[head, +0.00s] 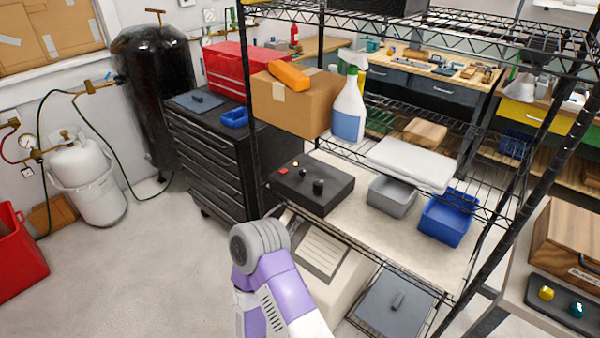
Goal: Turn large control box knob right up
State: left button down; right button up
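A large black control box (335,189) sits on the middle shelf of the wire rack. Its top carries a red button (284,170), a small white button (295,163), a small dark knob (302,172) and a larger black knob (318,186). The way the knobs point is too small to tell. One of my arms, purple and white with a grey rounded joint, rises from the bottom in front of the rack, below and left of the box. It appears apart from the box. Neither gripper's fingers show.
A grey bin (391,197) and a blue bin (448,218) stand right of the box. A black rack post (251,130) rises at the left. Open floor (130,270) lies left.

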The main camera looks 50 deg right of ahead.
aim_at(318, 184)
jog(key=z, duration=0.8)
jog(key=i, duration=0.95)
jog(key=z, duration=1)
